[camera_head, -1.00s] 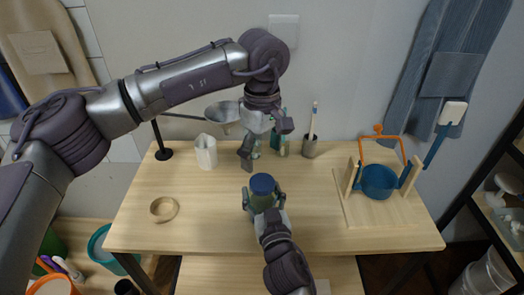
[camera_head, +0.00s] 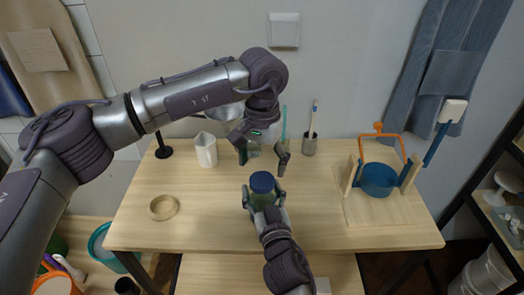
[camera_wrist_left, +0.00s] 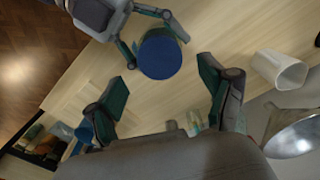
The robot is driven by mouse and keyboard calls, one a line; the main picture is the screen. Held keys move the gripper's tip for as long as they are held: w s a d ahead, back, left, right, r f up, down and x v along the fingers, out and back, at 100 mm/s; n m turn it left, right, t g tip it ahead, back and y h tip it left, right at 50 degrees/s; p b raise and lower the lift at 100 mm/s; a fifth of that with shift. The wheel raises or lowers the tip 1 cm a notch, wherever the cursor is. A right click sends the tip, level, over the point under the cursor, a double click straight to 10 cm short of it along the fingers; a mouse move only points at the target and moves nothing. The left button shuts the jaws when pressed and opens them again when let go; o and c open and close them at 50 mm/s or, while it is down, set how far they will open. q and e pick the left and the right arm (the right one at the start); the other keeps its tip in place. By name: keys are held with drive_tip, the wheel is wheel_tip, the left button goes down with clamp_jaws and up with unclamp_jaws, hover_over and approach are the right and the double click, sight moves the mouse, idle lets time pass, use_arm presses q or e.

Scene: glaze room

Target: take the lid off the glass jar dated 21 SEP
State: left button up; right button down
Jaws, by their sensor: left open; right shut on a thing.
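A jar (camera_head: 263,201) with a blue lid (camera_head: 262,182) stands upright near the middle of the table; no date is readable. My right gripper (camera_head: 264,197) is shut around the jar's body from the front, below the lid. My left gripper (camera_head: 262,161) is open and empty, behind and above the jar, fingers spread and pointing down. In the left wrist view the blue lid (camera_wrist_left: 160,54) lies beyond the open left fingers (camera_wrist_left: 164,76), apart from them. The lid is on the jar.
A wooden ring (camera_head: 164,207) lies front left. A blue pot (camera_head: 378,180) in a wooden stand is at right. The table between ring and jar is clear.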

sight(262, 179)
use_arm(q)
drive_tip(key=shift+f, duration=2.25)
